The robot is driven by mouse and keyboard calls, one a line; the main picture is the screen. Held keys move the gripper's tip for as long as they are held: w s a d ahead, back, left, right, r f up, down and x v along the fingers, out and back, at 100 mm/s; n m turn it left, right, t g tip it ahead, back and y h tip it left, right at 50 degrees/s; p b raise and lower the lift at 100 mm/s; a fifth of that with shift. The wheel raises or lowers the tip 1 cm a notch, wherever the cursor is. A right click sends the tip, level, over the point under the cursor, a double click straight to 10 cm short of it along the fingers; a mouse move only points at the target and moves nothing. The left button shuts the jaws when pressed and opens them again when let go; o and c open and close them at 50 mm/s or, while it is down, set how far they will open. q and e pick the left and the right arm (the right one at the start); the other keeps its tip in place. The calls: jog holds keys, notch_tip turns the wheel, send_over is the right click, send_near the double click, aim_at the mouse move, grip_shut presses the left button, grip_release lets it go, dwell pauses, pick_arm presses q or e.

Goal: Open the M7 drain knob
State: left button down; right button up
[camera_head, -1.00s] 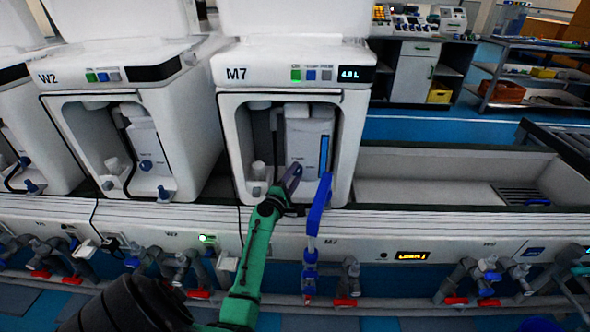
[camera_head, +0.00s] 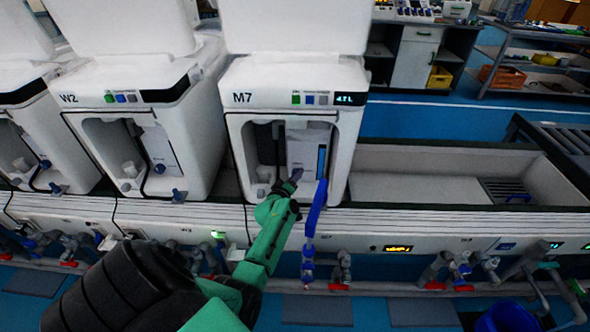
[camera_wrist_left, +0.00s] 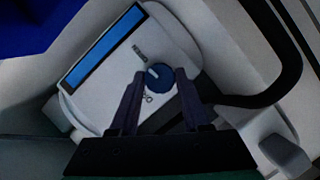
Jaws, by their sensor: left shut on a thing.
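The M7 unit (camera_head: 242,97) is a white machine with an open recess, standing centrally in the head view. In the left wrist view, the dark blue round drain knob (camera_wrist_left: 158,78) with a pale pointer mark sits on a white panel (camera_wrist_left: 183,50) beside a blue gauge strip (camera_wrist_left: 104,47). Small lettering lies on two sides of it. My left gripper (camera_wrist_left: 160,84) has its dark fingers on either side of the knob and is shut on it. In the head view my left gripper (camera_head: 290,181) reaches into the recess and hides the knob. My right gripper is not in view.
A blue tube (camera_head: 316,210) hangs in front of M7, close right of my left gripper. The W2 unit (camera_head: 150,112) stands to the left. A wide basin (camera_head: 420,190) lies to the right. A black hose (camera_wrist_left: 272,85) curves beside the panel in the wrist view.

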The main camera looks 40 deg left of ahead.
pick_arm(q)
jog(key=shift+r+m+g+p, duration=0.1)
jog(key=shift+m+g+p, duration=0.3)
jog(key=shift+m+p, duration=0.35)
jog(key=shift+c, duration=1.8)
grip_release()
